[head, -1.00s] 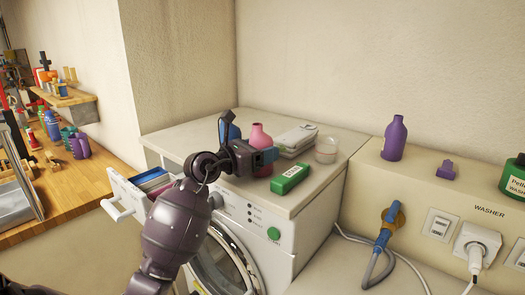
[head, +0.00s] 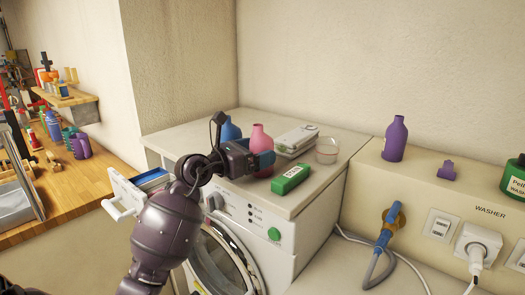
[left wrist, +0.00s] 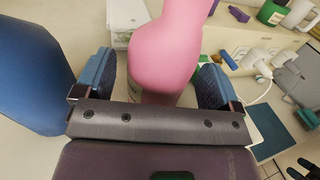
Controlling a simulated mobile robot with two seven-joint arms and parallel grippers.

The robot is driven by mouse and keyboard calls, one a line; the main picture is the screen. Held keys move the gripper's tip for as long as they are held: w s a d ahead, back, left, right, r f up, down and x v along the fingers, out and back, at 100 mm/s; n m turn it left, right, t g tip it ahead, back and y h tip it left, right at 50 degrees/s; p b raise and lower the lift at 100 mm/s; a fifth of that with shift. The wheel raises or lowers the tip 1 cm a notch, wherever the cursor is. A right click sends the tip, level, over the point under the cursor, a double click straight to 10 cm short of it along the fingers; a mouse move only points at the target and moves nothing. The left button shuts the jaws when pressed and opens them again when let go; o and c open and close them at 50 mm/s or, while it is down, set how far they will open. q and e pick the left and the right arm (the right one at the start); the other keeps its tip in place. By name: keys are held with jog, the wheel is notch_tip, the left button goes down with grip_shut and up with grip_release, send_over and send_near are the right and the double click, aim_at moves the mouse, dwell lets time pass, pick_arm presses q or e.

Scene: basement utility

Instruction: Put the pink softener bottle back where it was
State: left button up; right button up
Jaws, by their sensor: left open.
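The pink softener bottle (head: 262,137) stands upright on top of the washing machine, its lower part hidden by my left gripper (head: 264,161). In the left wrist view the pink bottle (left wrist: 168,48) rises between the two blue-padded fingers of my left gripper (left wrist: 154,82). The fingers are open, with a visible gap on each side of the bottle.
A blue bottle (head: 230,130) stands close left of the pink one, also beside the left finger in the wrist view (left wrist: 32,75). A green box (head: 290,179), a white stack (head: 298,139) and a clear cup (head: 327,150) lie nearby. The washer's drawer (head: 125,196) is open.

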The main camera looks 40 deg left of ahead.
pick_arm(q)
jog(key=v, duration=0.9)
jog(key=shift+s, duration=0.4)
jog(key=shift+a, duration=0.2)
